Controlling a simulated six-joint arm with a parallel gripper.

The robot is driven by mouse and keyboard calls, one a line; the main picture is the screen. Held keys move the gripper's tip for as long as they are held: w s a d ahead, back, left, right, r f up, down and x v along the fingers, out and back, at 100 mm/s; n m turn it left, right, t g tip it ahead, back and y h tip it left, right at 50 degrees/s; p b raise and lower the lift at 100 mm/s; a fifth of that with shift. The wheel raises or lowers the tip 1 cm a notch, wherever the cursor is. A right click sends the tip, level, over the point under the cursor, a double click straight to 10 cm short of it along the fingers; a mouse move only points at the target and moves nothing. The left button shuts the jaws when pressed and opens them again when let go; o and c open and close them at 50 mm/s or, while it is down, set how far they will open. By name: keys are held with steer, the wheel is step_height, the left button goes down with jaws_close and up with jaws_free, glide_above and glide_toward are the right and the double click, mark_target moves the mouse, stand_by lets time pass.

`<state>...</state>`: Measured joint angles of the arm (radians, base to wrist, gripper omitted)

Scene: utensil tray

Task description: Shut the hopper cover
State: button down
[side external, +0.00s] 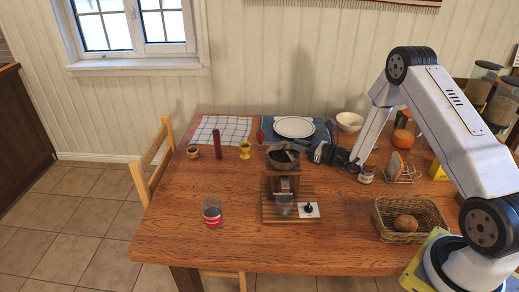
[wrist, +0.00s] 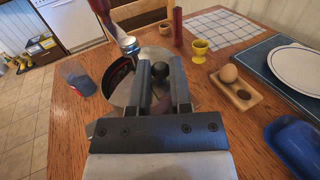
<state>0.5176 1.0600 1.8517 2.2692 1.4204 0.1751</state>
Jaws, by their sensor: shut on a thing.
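The grinder's wooden body (side external: 283,184) stands on a slatted board in the side view, with its round hopper (side external: 280,162) on top. In the wrist view the metal hopper cover (wrist: 152,56) lies beneath my fingers, and a dark opening (wrist: 119,75) shows at its left. My gripper (wrist: 163,72) is shut on the cover's black knob (wrist: 162,69), with one finger on each side. In the side view my gripper (side external: 298,149) reaches the hopper from the right; the knob is hard to make out there. A crank with a metal hub (wrist: 129,46) rises beside the cover.
A red mill (side external: 217,144) and yellow egg cup (side external: 245,150) stand behind. A wicker basket (side external: 386,231) is at right. The table's front left is clear.

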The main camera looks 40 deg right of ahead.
steer(key=shift+s+a+m+t+h, duration=0.2)
steer(key=shift+m+h, duration=0.45)
steer(key=shift+h, duration=0.3)
steer(key=shift+s+a+m+t+h, duration=0.15)
steer(key=shift+m+h, duration=0.45)
steer(key=shift+h, duration=0.4)
steer(key=shift+s+a+m+t+h, duration=0.2)
steer(key=shift+m+h, duration=0.45)
steer(key=shift+h, duration=0.3)
steer(key=c, duration=0.5)
jaws_free()
steer(key=shift+c, duration=0.2)
steer(key=shift+s, duration=0.1)
steer(key=s, duration=0.7)
steer(key=shift+s, duration=0.35)
